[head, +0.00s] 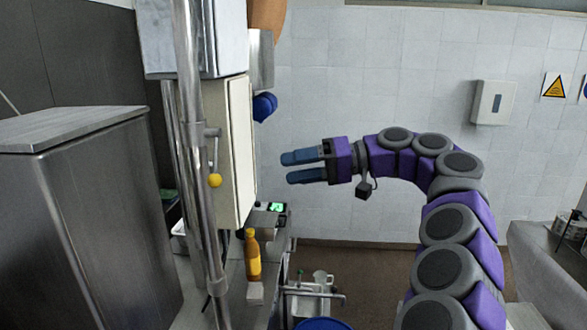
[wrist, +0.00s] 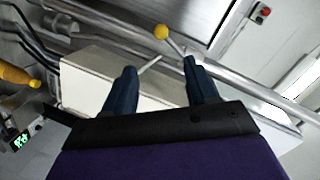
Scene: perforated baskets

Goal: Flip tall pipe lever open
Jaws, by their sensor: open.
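The lever (head: 214,150) is a thin metal rod with a yellow ball (head: 215,180) at its lower end, hanging beside the tall vertical metal pipe (head: 194,130). My gripper (head: 285,168) is open and empty, to the right of the lever and apart from it, with its blue fingers pointing left. In the wrist view the yellow ball (wrist: 161,32) shows beyond and between my fingertips (wrist: 160,66). The lever's rod runs from the ball toward the right fingertip, which hides part of its base.
A cream box (head: 240,150) stands between the pipe and my gripper. A blue item (head: 264,106) sits above my gripper's level. An orange bottle (head: 252,256) stands on the counter below. A large steel cabinet (head: 80,220) fills the left. Open space surrounds my gripper.

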